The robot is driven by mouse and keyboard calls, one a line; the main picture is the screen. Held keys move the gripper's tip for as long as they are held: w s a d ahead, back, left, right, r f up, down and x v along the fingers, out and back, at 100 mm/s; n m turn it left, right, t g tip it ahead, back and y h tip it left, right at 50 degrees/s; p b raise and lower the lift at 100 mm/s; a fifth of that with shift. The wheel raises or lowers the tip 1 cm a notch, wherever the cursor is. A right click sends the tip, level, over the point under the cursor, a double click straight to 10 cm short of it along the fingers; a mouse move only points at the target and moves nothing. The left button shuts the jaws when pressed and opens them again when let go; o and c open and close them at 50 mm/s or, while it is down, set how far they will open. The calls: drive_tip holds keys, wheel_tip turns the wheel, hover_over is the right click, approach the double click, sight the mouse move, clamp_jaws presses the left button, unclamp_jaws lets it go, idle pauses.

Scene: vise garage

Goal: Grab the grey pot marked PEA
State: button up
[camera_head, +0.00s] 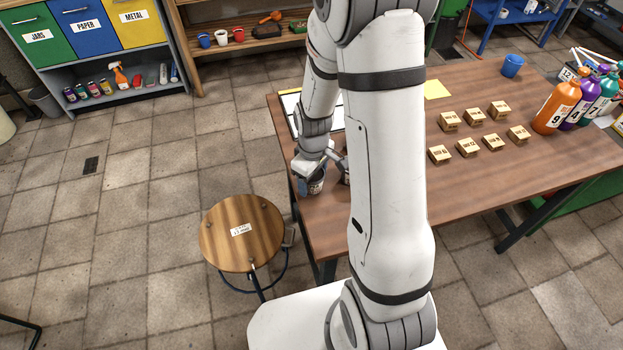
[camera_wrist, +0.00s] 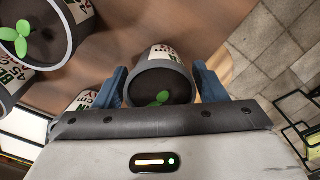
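A grey pot (camera_wrist: 172,68) with dark soil and a small green seedling sits between the two blue fingers of my gripper (camera_wrist: 160,76) in the wrist view. Its white label is partly in view, but I cannot read the word on it. The fingers lie close along both sides of the pot; whether they press on it is unclear. In the head view my gripper (camera_head: 318,165) is low at the table's near left corner, over a grey pot (camera_head: 316,186). My arm hides much of the other pots there.
More seedling pots stand left in the wrist view, one with a label starting BE (camera_wrist: 14,77).

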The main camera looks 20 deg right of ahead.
drive_tip(key=c, duration=0.7)
drive_tip(key=shift+r, duration=0.1)
